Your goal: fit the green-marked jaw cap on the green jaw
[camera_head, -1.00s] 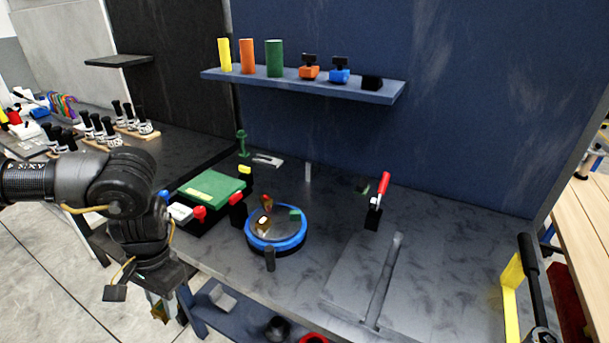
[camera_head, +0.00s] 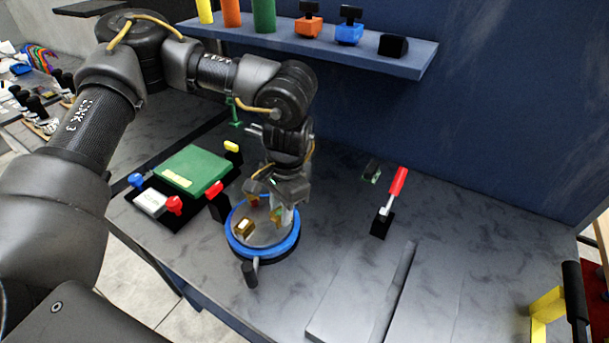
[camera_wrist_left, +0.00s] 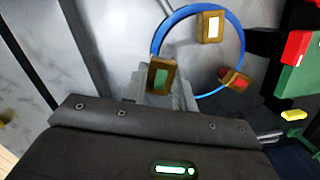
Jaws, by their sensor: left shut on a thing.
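The tilting positioner is a round grey disc with a blue rim (camera_head: 236,243). On it are brass-coloured blocks: a white-marked one (camera_head: 245,228), a red-marked one (camera_head: 253,200) and a green-marked one (camera_head: 277,216). My left gripper (camera_head: 284,214) points down at the right part of the disc. In the left wrist view, it is shut on the green-marked jaw cap (camera_wrist_left: 160,77), beside the blue rim. The white-marked (camera_wrist_left: 211,25) and red-marked (camera_wrist_left: 235,80) blocks stand apart from it. The green jaw is hidden; I cannot tell whether the cap is seated. My right gripper is out of view.
A green-topped box (camera_head: 195,168) with coloured knobs stands left of the positioner. A red-handled clamp (camera_head: 392,197) stands to the right, with a small dark green-marked piece (camera_head: 372,171) behind it. A blue shelf (camera_head: 330,49) overhangs the back. The bench's right part has free room.

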